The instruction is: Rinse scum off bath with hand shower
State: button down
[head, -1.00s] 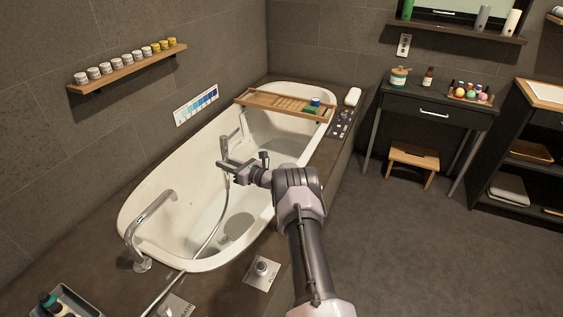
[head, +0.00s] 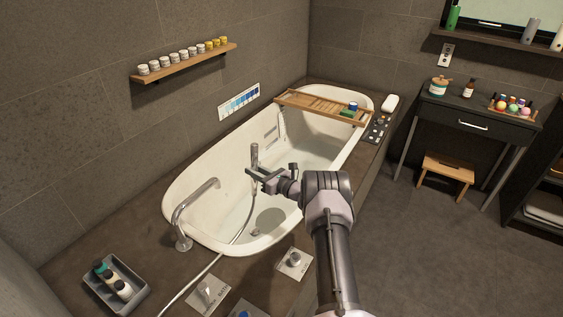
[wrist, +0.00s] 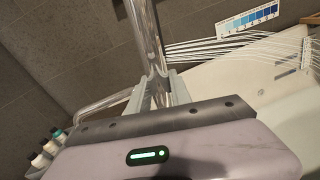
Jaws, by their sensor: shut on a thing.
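The white bath (head: 185,208) is set in a dark surround. My gripper (head: 259,171) is shut on the chrome hand shower (head: 254,154), held upright above the bath. The wrist view also shows the hand shower (wrist: 146,35) between the fingers (wrist: 160,92). Thin white streaks like water jets (wrist: 235,45) run from it to the right, toward the bath's wall. The hose (head: 238,232) hangs into the bath and passes over its near rim. A grey oval patch (head: 268,221) shows on the bath floor; I cannot tell whether it is scum. My arm hides part of the near rim.
The chrome spout (head: 190,205) rises at the bath's left end. A wooden bath tray (head: 320,104) spans the far end. A grey caddy of bottles (head: 113,290) and metal controls (head: 293,262) sit on the surround. A wall shelf (head: 185,64) holds several jars.

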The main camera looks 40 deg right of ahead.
jog(key=s+a+p, duration=0.3)
jog(key=a+p, duration=0.2)
jog(key=a, duration=0.3)
jog(key=shift+s+a, duration=0.25)
jog(key=shift+a, duration=0.15)
jog(key=s+a+p, duration=0.4)
jog(key=a, duration=0.6)
jog(key=shift+a+p, duration=0.25)
jog(key=shift+p, duration=0.05)
jog(key=shift+a+r, duration=0.1)
dwell(4.0)
jog(key=s+a+p, duration=0.3)
jog(key=s+a, duration=0.1)
jog(key=a, duration=0.6)
jog(key=shift+s+a+m, duration=0.2)
jog(key=shift+a+m, duration=0.2)
jog(key=shift+r, duration=0.1)
